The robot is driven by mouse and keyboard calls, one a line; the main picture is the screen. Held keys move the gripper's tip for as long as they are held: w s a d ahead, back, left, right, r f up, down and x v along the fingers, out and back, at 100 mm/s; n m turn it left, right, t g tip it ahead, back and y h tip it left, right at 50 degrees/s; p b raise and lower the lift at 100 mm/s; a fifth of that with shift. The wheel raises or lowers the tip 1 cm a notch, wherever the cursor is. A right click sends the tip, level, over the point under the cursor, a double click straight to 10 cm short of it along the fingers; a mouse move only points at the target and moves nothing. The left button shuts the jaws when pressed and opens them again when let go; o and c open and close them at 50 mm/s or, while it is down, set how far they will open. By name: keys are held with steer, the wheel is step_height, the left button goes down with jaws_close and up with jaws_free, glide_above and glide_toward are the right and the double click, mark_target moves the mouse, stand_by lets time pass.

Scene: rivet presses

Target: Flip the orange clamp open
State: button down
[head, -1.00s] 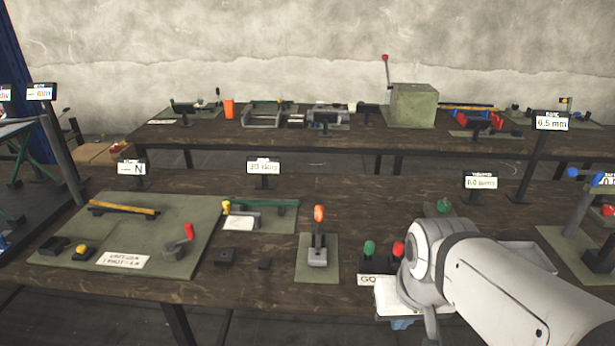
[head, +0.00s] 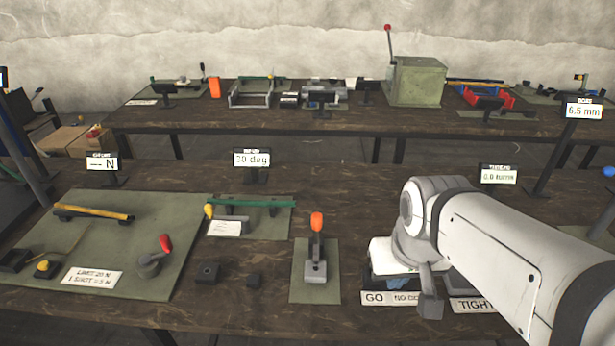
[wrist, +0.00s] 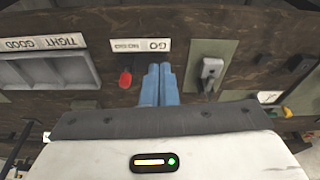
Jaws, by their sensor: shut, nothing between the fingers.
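The orange clamp (head: 316,247) stands on a small green plate near the front edge of the near table. Its orange-tipped lever is upright over a grey base. In the wrist view the clamp's grey body (wrist: 211,68) appears upside down, right of my fingers; I cannot make out the orange tip there. My gripper (wrist: 160,70) shows blue fingers pressed together with nothing between them. In the head view my gripper (head: 397,284) is mostly hidden by my arm, to the right of the clamp and apart from it.
Signs reading GO (head: 374,298) and TIGHT (head: 473,305) lie along the front edge. A red knob (wrist: 125,78) is close left of my fingers in the wrist view. Dark blocks (head: 208,272) and a green board with a red-knobbed lever (head: 165,244) lie left of the clamp.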

steer(key=w+a+r+n+h+b, duration=0.1)
steer(key=w+a+n, duration=0.4)
steer(key=a, duration=0.4)
steer(key=w+a+r+n+t+h+b, duration=0.1)
steer(key=w+a+r+n, duration=0.1)
steer(key=w+a+n, duration=0.4)
steer(key=w+a, duration=0.1)
steer(key=a, duration=0.2)
steer(key=shift+r+n+b, duration=0.25)
steer(key=shift+n+b, duration=0.05)
steer(key=shift+b, duration=0.05)
steer(key=shift+w+f, duration=0.1)
steer(key=shift+w, duration=0.05)
steer(key=w+d+f, duration=0.3)
steer(key=w+f, duration=0.3)
steer(key=f, duration=0.3)
steer(key=shift+w+d, duration=0.35)
steer(key=shift+d, duration=0.05)
steer(key=shift+f, duration=0.1)
